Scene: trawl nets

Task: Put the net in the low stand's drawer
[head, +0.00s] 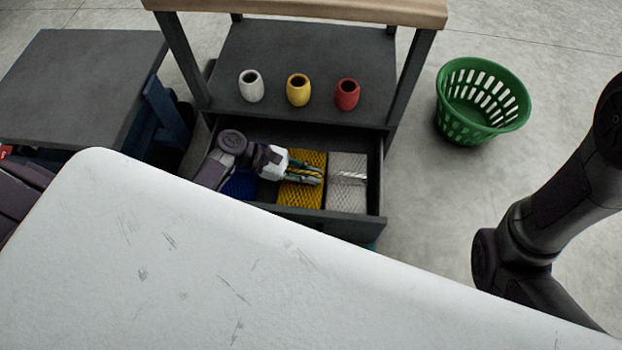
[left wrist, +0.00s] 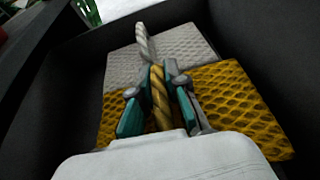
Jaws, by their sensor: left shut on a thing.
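The low stand's drawer (head: 376,190) is pulled open below the dark shelf. Three nets lie in it side by side: a blue one (head: 240,187) at left, partly hidden by my arm, a yellow one (head: 300,200) in the middle and a light grey one (head: 347,200) at right. My left gripper (head: 318,176) reaches into the drawer over the yellow net. In the left wrist view my left gripper (left wrist: 158,85) is shut on the yellow net's twisted rope handle (left wrist: 160,110). The yellow mesh (left wrist: 240,95) lies flat below the fingers. My right gripper is out of view.
White, yellow (head: 298,92) and red (head: 347,95) small pots stand on the shelf (head: 290,50) above the drawer. A green basket (head: 482,102) stands on the floor at right. A dark table (head: 80,85) is at left. A white surface (head: 200,270) fills the foreground.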

